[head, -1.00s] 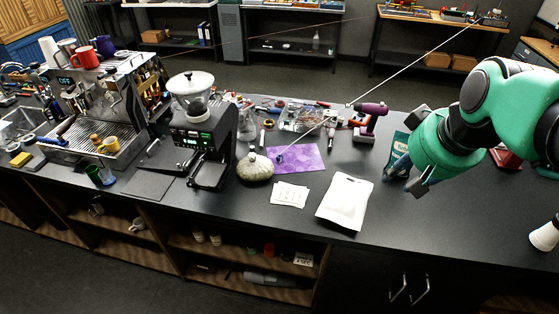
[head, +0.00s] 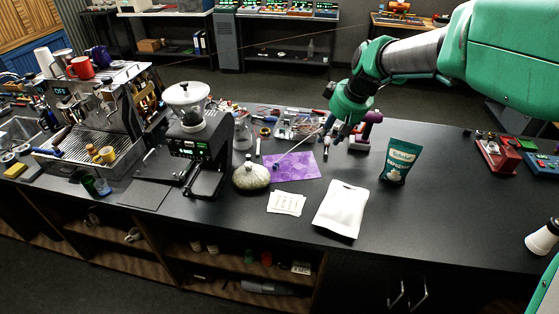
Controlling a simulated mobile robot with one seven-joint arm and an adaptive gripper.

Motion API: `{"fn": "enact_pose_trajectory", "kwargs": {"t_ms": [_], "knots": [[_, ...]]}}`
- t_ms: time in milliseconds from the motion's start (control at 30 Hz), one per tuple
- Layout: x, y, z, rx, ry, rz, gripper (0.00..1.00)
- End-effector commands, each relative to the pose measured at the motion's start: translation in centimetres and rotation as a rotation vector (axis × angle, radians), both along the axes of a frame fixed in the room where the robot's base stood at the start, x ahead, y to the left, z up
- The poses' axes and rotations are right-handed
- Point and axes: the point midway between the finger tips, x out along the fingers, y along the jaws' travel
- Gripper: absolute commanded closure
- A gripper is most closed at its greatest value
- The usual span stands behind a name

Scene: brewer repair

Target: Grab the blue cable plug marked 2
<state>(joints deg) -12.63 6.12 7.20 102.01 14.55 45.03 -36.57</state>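My gripper (head: 335,128) is over the back middle of the counter, beside the purple drill and close to the purple mat. Its fingers are small and dark here, and I cannot tell how far apart they are. A small dark blue piece (head: 276,165) lies on the purple mat (head: 301,168), at the lower end of a thin pale line that slants up toward my gripper. No number can be read on it, so I cannot tell whether it is the plug marked 2.
A round stone-like jar (head: 251,177), paper cards (head: 286,203), a white pouch (head: 341,209) and a green bag (head: 399,165) stand or lie around the mat. The purple drill (head: 366,131) and cluttered tools are behind it. The coffee grinder (head: 205,145) is at left.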

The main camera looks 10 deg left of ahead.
Motion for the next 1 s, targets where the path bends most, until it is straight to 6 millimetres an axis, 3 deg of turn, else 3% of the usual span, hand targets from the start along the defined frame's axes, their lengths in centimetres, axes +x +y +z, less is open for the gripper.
{"fn": "enact_pose_trajectory", "kwargs": {"t_ms": [200, 600, 800, 1000], "knots": [[4.6, 4.1, -4.1, -0.001, 0.009, 0.092, 0.67], [11.2, 11.7, -13.1, -0.002, 0.012, 0.255, 0.67], [13.1, 14.5, -16.8, -0.002, 0.011, 0.315, 0.67], [13.8, 15.6, -18.2, -0.001, 0.008, 0.337, 0.67]]}}
